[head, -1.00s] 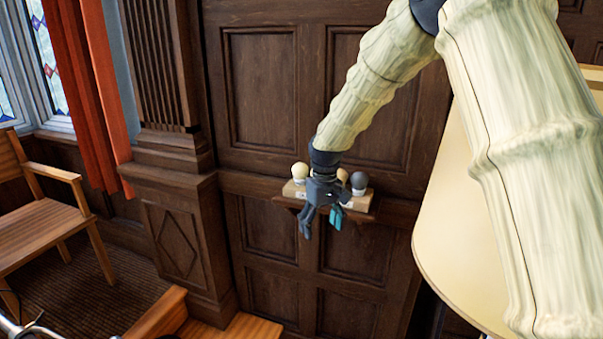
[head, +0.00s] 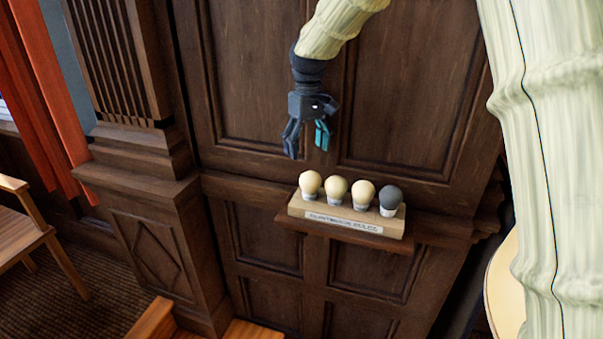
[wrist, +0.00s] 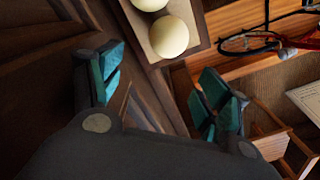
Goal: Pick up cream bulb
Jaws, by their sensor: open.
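Three pale cream-toned bulbs stand in a row on a small wooden block (head: 375,219): a left one (head: 310,184), a second (head: 336,189) and a third (head: 363,194). Their shades are close, and I cannot tell for sure which one is meant by cream. A dark grey bulb (head: 389,199) stands at the right end. My gripper (head: 306,146) is open and empty, above the left bulb in the head view and apart from it. In the wrist view one pale bulb (wrist: 169,37) shows whole beyond the fingers (wrist: 157,92), and another (wrist: 150,3) is cut by the top edge.
The block has a label (head: 343,223) and rests on a narrow wall ledge (head: 290,221). Dark wood panelling (head: 405,90) is close behind it. A carved pillar (head: 150,230) and a wooden chair (head: 25,225) are on the left. A pale rounded tabletop edge (head: 503,290) is at the right.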

